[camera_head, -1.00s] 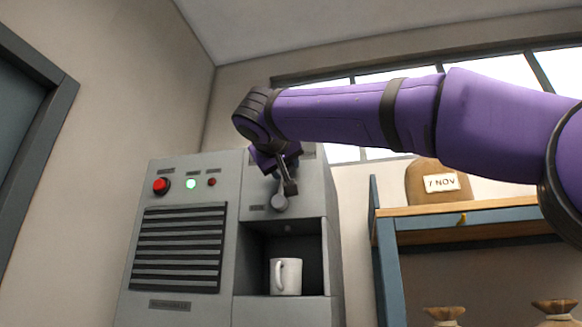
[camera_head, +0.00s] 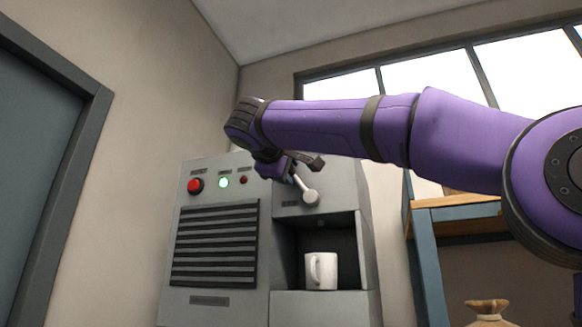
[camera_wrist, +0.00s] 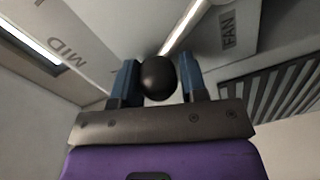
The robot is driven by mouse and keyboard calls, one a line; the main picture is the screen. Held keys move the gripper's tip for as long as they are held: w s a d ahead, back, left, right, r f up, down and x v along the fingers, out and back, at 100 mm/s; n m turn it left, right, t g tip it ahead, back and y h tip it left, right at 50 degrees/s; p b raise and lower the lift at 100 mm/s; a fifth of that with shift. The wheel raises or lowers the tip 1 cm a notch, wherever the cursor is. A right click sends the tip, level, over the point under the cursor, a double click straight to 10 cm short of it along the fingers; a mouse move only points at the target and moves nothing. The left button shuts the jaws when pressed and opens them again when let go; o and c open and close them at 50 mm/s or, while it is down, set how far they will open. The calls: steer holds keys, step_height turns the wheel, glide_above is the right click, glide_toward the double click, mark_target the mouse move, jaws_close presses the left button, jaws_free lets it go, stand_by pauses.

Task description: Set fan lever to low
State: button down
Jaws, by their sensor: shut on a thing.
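The fan lever (camera_head: 304,188) is a pale rod on the upper right front of the grey machine (camera_head: 200,300). It tilts up and to the left from a round pivot. In the wrist view its black ball knob (camera_wrist: 158,78) sits between the two blue fingers of my gripper (camera_wrist: 157,88), which is shut on it. My gripper (camera_head: 291,172) partly hides the knob end in the head view. The wrist view shows a "FAN" label (camera_wrist: 228,30) beside the rod and a "MID" label (camera_wrist: 70,52) at left. The low mark cannot be read.
A white mug (camera_head: 322,271) stands in the recess below the lever. A red button (camera_head: 195,186) and a lit green lamp (camera_head: 223,182) are left of my gripper.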

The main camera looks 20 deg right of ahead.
steer(key=shift+w+a+f, duration=0.2)
steer(key=shift+f, duration=0.1)
stand_by(0.4)
steer(key=c, duration=0.7)
jaws_free()
steer(key=shift+d, duration=0.1)
steer(key=shift+c, duration=0.2)
steer(key=shift+s+r, duration=0.1)
steer(key=shift+s, duration=0.05)
steer(key=shift+s+a, duration=0.35)
steer(key=v, duration=0.9)
steer(key=shift+s+a, duration=0.25)
steer(key=shift+s, duration=0.1)
